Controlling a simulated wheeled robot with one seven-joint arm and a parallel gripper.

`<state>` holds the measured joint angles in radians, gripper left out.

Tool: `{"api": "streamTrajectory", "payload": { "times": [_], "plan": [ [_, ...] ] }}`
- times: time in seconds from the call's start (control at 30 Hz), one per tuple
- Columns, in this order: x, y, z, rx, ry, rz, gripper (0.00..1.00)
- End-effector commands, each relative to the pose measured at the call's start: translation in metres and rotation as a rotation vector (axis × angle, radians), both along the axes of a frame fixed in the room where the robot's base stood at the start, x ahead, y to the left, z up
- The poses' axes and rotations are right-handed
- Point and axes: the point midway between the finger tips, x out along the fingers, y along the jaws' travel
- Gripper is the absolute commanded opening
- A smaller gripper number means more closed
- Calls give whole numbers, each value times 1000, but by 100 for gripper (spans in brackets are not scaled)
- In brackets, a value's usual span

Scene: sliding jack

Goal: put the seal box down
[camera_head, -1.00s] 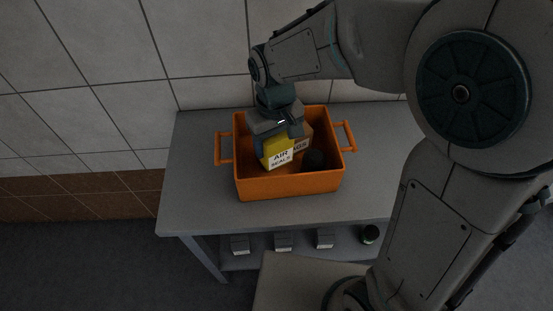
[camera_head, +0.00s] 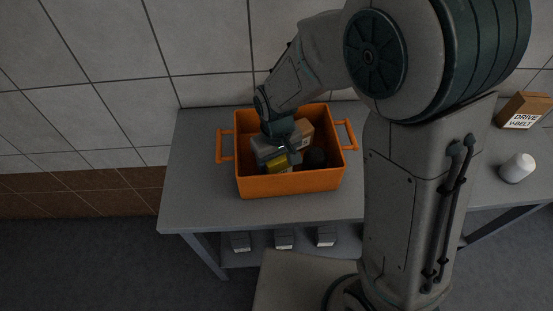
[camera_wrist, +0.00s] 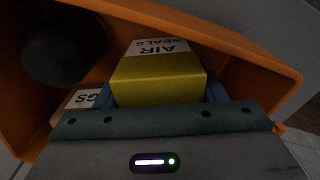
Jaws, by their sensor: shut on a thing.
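The seal box is yellow with a white label reading "AIR SEALS". In the wrist view the seal box (camera_wrist: 158,80) sits between my fingers. In the head view the seal box (camera_head: 278,167) shows only in part below my gripper (camera_head: 280,158), inside the orange crate (camera_head: 290,183). My gripper is shut on the seal box, and its fingers are below the crate's rim. The wrist view also shows the crate wall (camera_wrist: 215,33) close beyond the box. Whether the box touches the crate floor is hidden.
In the crate, a dark round thing (camera_head: 315,158) and a brown box (camera_head: 304,133) lie beside the seal box. The crate stands on a grey table (camera_head: 195,195). A drive belt box (camera_head: 524,111) and a white container (camera_head: 517,168) stand at the right.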

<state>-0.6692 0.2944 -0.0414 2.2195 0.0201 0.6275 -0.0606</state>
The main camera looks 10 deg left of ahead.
Motion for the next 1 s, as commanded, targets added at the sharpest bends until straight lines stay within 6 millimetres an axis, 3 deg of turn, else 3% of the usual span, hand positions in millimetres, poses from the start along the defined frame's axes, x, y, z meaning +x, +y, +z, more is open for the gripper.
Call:
{"api": "streamTrajectory", "payload": {
  "times": [0.03,0.07,0.1,0.13,0.4,0.57,1.0],
  "plan": [
    [0,0,-3,0,0,0,37],
    [0,0,-2,0,0,0,72],
    [0,0,-2,0,0,0,83],
    [0,0,-1,0,0,0,85],
    [0,0,0,0,0,0,85],
    [1,0,10,2,-2,0,85],
    [1,0,99,2,-5,1,85]
  ]
}}
